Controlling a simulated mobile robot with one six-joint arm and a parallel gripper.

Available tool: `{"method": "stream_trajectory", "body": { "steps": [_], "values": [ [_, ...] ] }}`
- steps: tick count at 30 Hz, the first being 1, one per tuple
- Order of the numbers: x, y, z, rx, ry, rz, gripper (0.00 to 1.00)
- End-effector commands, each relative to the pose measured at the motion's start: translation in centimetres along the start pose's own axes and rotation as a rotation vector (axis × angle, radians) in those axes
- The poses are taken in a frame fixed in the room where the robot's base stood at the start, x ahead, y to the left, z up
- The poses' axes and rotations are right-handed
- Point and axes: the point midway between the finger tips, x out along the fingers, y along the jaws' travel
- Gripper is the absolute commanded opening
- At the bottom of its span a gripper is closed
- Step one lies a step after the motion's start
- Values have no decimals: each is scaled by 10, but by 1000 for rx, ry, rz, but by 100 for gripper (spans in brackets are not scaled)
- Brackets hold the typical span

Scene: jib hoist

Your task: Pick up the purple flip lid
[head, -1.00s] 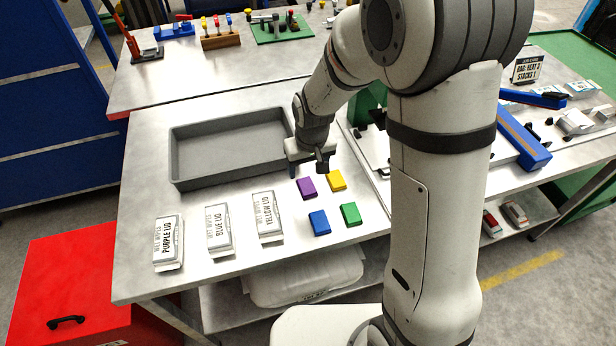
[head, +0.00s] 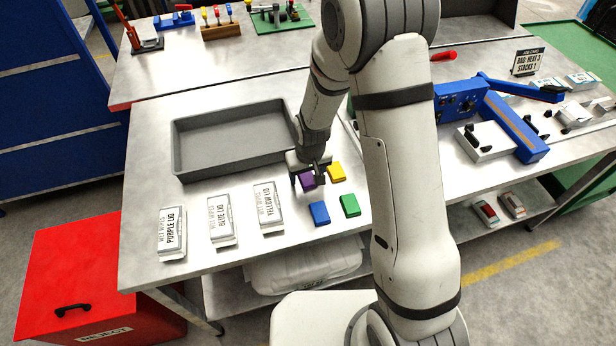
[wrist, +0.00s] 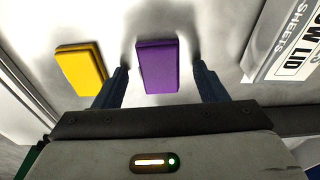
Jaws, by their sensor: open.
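The purple flip lid (head: 308,181) lies on the metal table in the head view. In the wrist view the purple lid (wrist: 158,66) lies between my two fingers, with a gap on each side. My gripper (head: 308,178) is open and low over the lid, pointing down; it also shows in the wrist view (wrist: 160,85). The fingers hide part of the lid in the head view. I cannot tell whether the fingertips touch the table.
A yellow lid (head: 336,172) lies close to the right of the purple one. A blue lid (head: 319,213) and a green lid (head: 350,206) lie nearer the front edge. Labelled wipes packs, such as the yellow-lid pack (head: 268,207), stand left. A grey tray (head: 180,160) is behind.

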Motion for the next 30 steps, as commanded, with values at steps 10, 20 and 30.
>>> {"method": "stream_trajectory", "body": {
  "steps": [10,20,30],
  "values": [
    [0,0,0,1,0,0,43],
    [0,1,0,1,0,0,18],
    [-10,1,-3,2,4,0,18]
  ]
}}
